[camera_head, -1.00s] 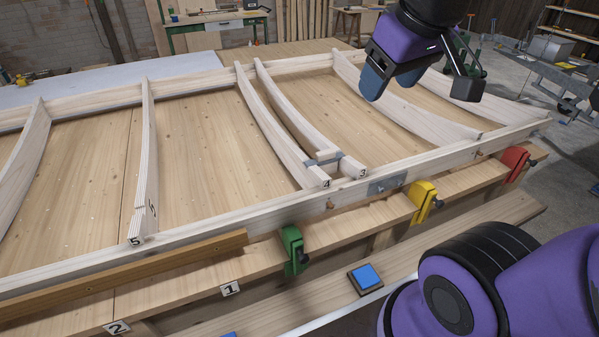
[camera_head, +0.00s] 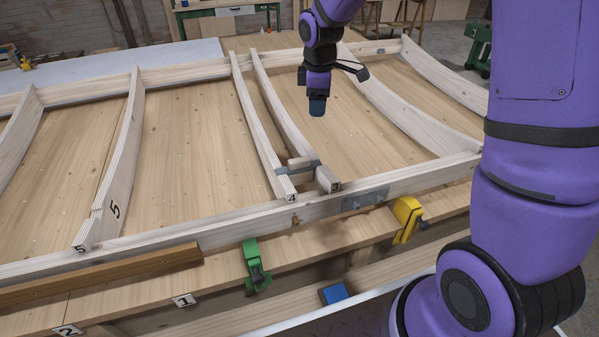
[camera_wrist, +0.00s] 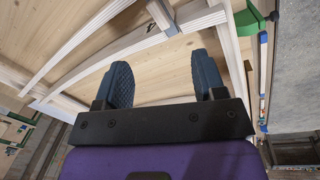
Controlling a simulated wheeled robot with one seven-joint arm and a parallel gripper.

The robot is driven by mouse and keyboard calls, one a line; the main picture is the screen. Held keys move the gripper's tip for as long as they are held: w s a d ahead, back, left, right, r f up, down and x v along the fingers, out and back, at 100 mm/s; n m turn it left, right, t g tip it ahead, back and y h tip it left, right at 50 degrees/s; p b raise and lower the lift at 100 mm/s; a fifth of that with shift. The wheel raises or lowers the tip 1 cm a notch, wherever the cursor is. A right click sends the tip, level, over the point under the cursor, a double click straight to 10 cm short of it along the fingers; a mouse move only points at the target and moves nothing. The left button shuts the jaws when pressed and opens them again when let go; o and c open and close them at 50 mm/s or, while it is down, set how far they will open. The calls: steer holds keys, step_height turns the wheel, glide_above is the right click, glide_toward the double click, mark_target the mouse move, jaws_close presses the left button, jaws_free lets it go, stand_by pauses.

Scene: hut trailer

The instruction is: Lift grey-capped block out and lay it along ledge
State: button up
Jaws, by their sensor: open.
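The grey-capped block (camera_head: 301,162) is a short pale wooden piece. It sits between the curved ribs marked 4 (camera_head: 262,130) and 3 (camera_head: 285,110), near their front ends, with grey at its edges. My gripper (camera_head: 317,106) hangs above the panel, behind and slightly right of the block, clear of it. In the wrist view its two blue fingers are open and empty (camera_wrist: 163,80), and the block (camera_wrist: 159,14) shows beyond them at the top. The wooden ledge (camera_head: 222,277) runs along the front of the frame.
Green (camera_head: 254,265) and yellow (camera_head: 404,218) clamps stick up at the front edge. A brown timber strip (camera_head: 100,273) lies on the left part of the ledge. A blue-topped box (camera_head: 334,293) is lower in front. More curved ribs stand at left and right.

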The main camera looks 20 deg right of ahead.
mark_target(299, 159)
steer(key=w+f+n, duration=0.1)
steer(key=f, duration=0.4)
steer(key=w+a+f+n+g, duration=0.1)
steer(key=w+f+n, duration=0.1)
steer(key=f, duration=0.2)
steer(key=w+a+f+n, duration=0.1)
steer(key=w+f, duration=0.1)
steer(key=f, duration=0.3)
steer(key=shift+w+a+f, duration=0.25)
steer(key=shift+f, duration=0.1)
steer(key=f, duration=1)
steer(key=shift+a+f, duration=0.2)
steer(key=shift+f, duration=0.15)
jaws_close()
